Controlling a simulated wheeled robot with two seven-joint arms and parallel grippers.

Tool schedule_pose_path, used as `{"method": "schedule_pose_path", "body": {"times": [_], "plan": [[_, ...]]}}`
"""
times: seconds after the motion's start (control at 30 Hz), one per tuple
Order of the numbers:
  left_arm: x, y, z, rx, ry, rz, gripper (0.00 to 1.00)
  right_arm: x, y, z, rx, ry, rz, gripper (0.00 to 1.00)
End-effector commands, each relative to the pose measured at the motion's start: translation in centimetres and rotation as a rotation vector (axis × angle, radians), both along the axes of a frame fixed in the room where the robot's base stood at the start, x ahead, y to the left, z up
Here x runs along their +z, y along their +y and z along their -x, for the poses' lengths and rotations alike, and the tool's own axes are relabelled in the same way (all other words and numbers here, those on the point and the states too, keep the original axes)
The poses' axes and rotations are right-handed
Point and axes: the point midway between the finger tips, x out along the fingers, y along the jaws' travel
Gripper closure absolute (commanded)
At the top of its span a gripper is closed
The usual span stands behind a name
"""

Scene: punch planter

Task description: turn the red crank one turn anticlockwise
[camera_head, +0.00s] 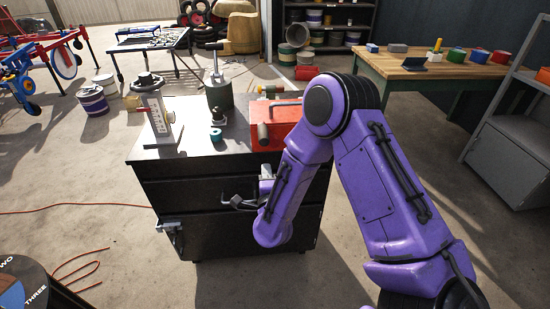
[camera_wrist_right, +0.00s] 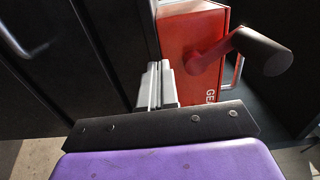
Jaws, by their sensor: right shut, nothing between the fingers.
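The red crank sits on a red box (camera_head: 275,122) at the right of the black cabinet's top. Its dark cylindrical handle (camera_head: 263,134) points toward me in the head view. In the right wrist view the short red crank arm (camera_wrist_right: 208,57) and the dark handle (camera_wrist_right: 265,51) show to the right of my fingers. My right gripper (camera_head: 266,171) is low in front of the cabinet, below the handle; its pale fingers (camera_wrist_right: 157,85) are together, empty and apart from the crank. My purple forearm hides part of the box's right side. My left gripper is out of view.
The black drawer cabinet (camera_head: 160,200) carries a grey stand (camera_head: 155,113) and a green-grey lever press (camera_head: 218,90) left of the box. A small clamp (camera_head: 170,232) hangs at its front left. A wooden workbench (camera_head: 440,75) is behind on the right.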

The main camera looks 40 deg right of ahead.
Motion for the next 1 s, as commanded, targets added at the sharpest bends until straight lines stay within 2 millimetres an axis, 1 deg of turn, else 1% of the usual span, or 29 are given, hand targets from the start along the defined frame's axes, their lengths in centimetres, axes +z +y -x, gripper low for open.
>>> {"method": "schedule_pose_path", "body": {"times": [0.03,0.3,0.47,0.57,1.0], "plan": [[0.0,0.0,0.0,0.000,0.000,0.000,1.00,0.0,0.5,0.6,0.003,0.001,0.002,1.00],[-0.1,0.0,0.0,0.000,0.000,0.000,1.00,-0.1,2.5,3.9,0.003,0.002,0.001,1.00],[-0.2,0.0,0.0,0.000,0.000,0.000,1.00,0.0,3.4,5.5,0.001,0.001,0.002,1.00],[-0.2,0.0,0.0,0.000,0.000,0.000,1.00,0.0,3.5,5.8,0.000,0.001,0.001,1.00],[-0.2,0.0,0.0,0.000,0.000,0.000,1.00,0.0,3.5,5.7,0.000,0.002,0.003,1.00]]}}
